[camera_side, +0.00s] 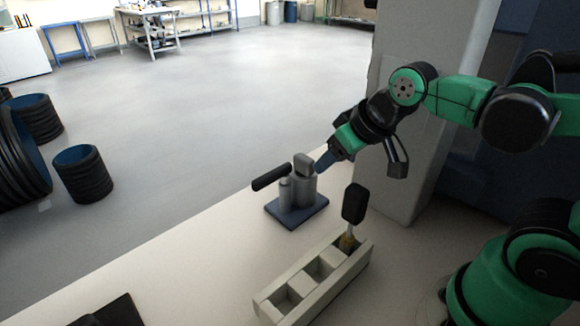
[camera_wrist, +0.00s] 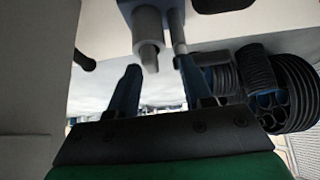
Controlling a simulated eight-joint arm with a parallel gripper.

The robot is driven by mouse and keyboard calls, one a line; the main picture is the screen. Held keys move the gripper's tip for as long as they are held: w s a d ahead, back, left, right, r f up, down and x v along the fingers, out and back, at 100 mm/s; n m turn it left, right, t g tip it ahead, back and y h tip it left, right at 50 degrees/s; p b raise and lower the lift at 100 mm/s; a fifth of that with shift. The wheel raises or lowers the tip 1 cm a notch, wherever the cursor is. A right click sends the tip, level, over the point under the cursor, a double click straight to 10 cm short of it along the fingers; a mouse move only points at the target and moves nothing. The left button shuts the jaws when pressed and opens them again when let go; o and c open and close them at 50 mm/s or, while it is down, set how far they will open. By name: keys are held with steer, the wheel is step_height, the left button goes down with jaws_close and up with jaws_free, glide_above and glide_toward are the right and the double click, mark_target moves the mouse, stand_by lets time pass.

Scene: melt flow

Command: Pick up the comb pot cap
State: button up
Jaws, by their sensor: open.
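The comb pot cap (camera_side: 303,162) is a small grey piece on top of a thick grey cylinder, the pot (camera_side: 304,190), on a dark blue base plate (camera_side: 305,214). A thinner grey post beside the pot carries a tilted black bar (camera_side: 271,178). My gripper (camera_side: 323,163) comes in from the upper right, with its blue fingers close to the cap. In the wrist view the fingers of my gripper (camera_wrist: 156,68) are spread, and the cap (camera_wrist: 149,57) shows beyond them, roughly in the gap. I cannot tell whether a finger touches it.
A pale rack (camera_side: 263,303) with open compartments stands in front of the base plate. A black-handled tool (camera_side: 354,203) stands upright in its far compartment. A dark object (camera_side: 112,313) lies at the lower left. The pale table between them is clear.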

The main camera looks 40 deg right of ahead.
mark_target(305, 157)
steer(key=w, duration=0.2)
steer(key=w+d+g, duration=0.1)
steer(key=w, duration=0.1)
steer(key=w+d+g, duration=0.1)
steer(key=w, duration=0.1)
steer(key=shift+f, duration=0.25)
steer(key=shift+w+d+f, duration=0.1)
steer(key=shift+w+f, duration=0.2)
steer(key=shift+f, duration=0.15)
steer(key=shift+x, duration=2.4)
steer(key=shift+s, duration=0.1)
jaws_close()
